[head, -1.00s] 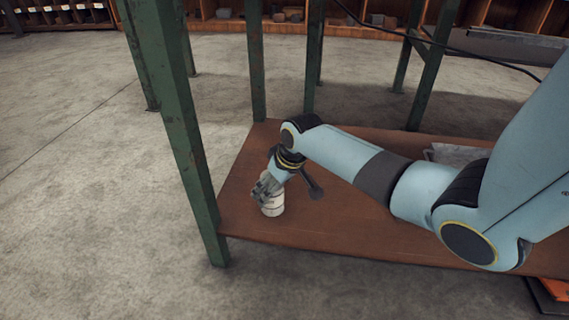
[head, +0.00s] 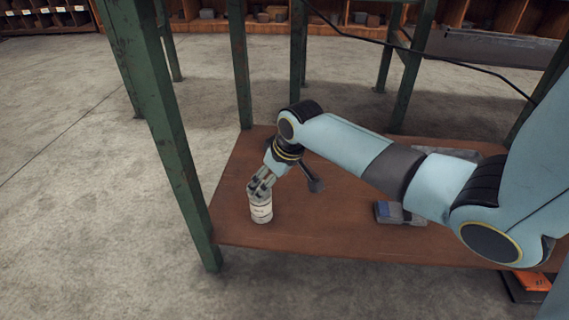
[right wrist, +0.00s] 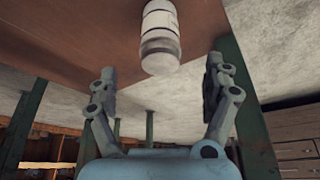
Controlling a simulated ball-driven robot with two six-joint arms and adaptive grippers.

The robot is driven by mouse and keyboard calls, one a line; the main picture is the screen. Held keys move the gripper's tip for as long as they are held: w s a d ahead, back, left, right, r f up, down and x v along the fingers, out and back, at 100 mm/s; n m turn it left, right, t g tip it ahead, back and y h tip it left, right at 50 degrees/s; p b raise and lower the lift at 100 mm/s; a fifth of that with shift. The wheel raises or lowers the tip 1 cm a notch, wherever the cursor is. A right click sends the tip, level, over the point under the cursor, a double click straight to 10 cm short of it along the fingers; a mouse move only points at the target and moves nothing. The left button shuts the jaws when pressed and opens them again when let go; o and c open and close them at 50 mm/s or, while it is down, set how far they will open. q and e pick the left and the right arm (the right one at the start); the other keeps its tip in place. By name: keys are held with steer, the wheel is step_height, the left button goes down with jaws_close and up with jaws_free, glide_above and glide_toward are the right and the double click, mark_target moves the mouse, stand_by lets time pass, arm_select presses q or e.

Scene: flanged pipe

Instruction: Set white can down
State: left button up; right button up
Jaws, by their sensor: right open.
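The white can (head: 261,209) stands upright on the brown lower shelf (head: 310,226) of the green-legged table, near its left end. It also shows in the right wrist view (right wrist: 160,40), beyond the fingertips. My right gripper (head: 262,186) is at the can's top in the head view. In the right wrist view my right gripper (right wrist: 162,75) is open, its two fingers spread wide, with the can apart from both. My left gripper is in neither view.
A blue and grey object (head: 398,213) lies on the shelf to the right, partly behind my arm. Green legs (head: 165,140) stand around the shelf. An orange item (head: 532,282) is on the floor at lower right. The shelf's middle front is bare.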

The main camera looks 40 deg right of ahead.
steer(key=s+a+r, duration=0.1)
steer(key=s+a, duration=0.2)
steer(key=s, duration=0.4)
steer(key=s+a, duration=0.3)
steer(key=s, duration=0.5)
steer(key=s+a+r, duration=0.3)
steer(key=s+r, duration=0.5)
steer(key=s, duration=0.4)
steer(key=shift+s+r+g, duration=0.3)
steer(key=shift+s+r, duration=0.05)
